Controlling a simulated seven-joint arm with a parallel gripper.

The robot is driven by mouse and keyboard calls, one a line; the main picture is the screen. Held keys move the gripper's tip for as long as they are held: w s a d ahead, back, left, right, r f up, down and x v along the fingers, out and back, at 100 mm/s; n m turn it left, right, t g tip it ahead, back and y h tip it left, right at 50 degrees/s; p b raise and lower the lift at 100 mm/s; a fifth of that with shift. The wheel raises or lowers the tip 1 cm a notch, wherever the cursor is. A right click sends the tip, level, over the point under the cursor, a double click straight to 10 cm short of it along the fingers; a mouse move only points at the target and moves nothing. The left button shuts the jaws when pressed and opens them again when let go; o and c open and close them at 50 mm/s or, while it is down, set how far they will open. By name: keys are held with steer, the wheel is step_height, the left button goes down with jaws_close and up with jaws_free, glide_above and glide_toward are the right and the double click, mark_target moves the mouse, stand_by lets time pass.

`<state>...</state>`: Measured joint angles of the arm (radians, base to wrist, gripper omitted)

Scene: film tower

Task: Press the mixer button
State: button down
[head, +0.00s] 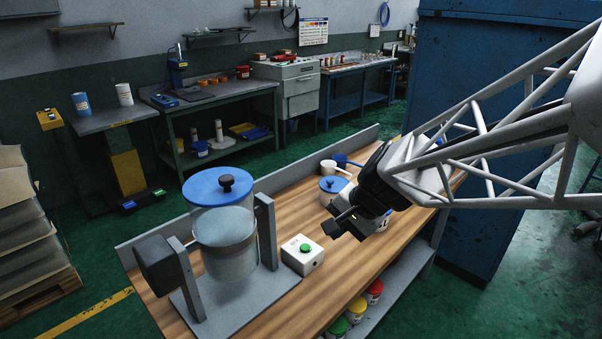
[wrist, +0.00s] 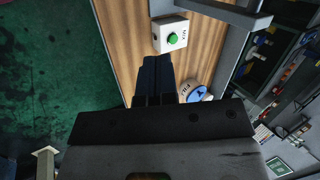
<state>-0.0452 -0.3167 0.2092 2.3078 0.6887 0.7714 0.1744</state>
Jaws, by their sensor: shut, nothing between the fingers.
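The mixer button is a green round button (head: 305,247) on top of a small white box (head: 297,264) on the wooden bench. The button (wrist: 173,39) also shows in the wrist view, on the box marked "MIX". The mixer (head: 225,238) stands left of the box, a clear drum with a blue lid (head: 219,187) between grey posts. My gripper (head: 335,229) is shut and empty, to the right of the box in the head view and apart from the button. In the wrist view its fingers (wrist: 153,64) point toward the box and end short of it.
A blue-lidded tub (head: 333,187) and a white scoop-like item (head: 332,167) stand on the wooden bench (head: 345,262) behind my gripper. Paint-like pots (head: 357,306) sit on a shelf below. The bench has a raised back edge (head: 290,175).

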steer(key=w+a+f+m+y, duration=0.1)
steer(key=w+a+f+m, duration=0.1)
steer(key=w, duration=0.3)
steer(key=w+a+f+m+y, duration=0.1)
steer(key=w+a+f+m, duration=0.15)
steer(key=w, duration=0.25)
steer(key=m+t, duration=0.2)
steer(key=m, duration=0.3)
glide_above(305, 248)
steer(key=shift+n, duration=0.25)
step_height(305, 248, down, 6)
steer(key=shift+r, duration=0.1)
steer(key=shift+f, duration=0.2)
steer(key=shift+f, duration=4.25)
